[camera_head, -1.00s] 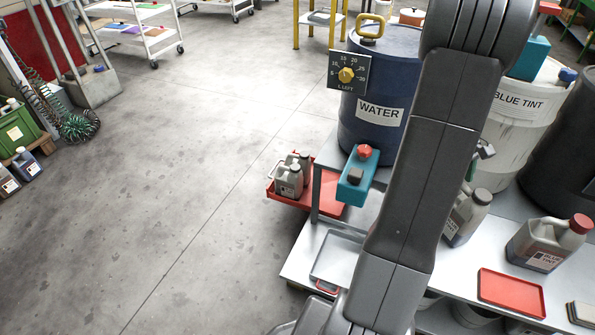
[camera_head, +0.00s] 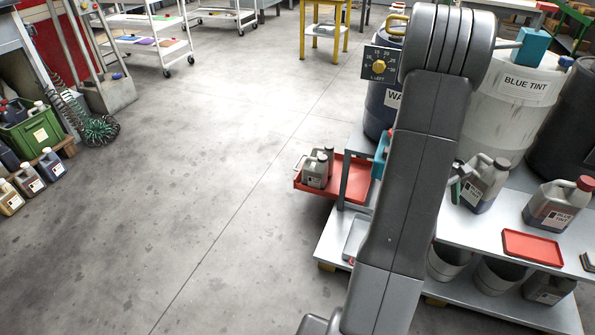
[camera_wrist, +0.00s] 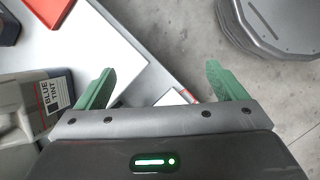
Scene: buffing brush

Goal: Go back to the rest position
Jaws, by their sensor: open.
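My gripper (camera_wrist: 162,78) is open and empty in the wrist view, its two green fingers wide apart. A grey jug labelled BLUE TINT (camera_wrist: 30,112) stands just left of the left finger; I cannot tell whether they touch. In the head view my arm rises through the middle right and hides part of the bench. A green part of my gripper shows there beside a grey jug (camera_head: 486,188) on the white bench (camera_head: 480,229).
A second blue tint jug (camera_head: 557,207) and a red tray (camera_head: 539,247) sit on the bench. Behind stand a dark blue drum (camera_head: 378,108) and a white BLUE TINT drum (camera_head: 514,110). A red shelf with small jugs (camera_head: 317,168) juts out left.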

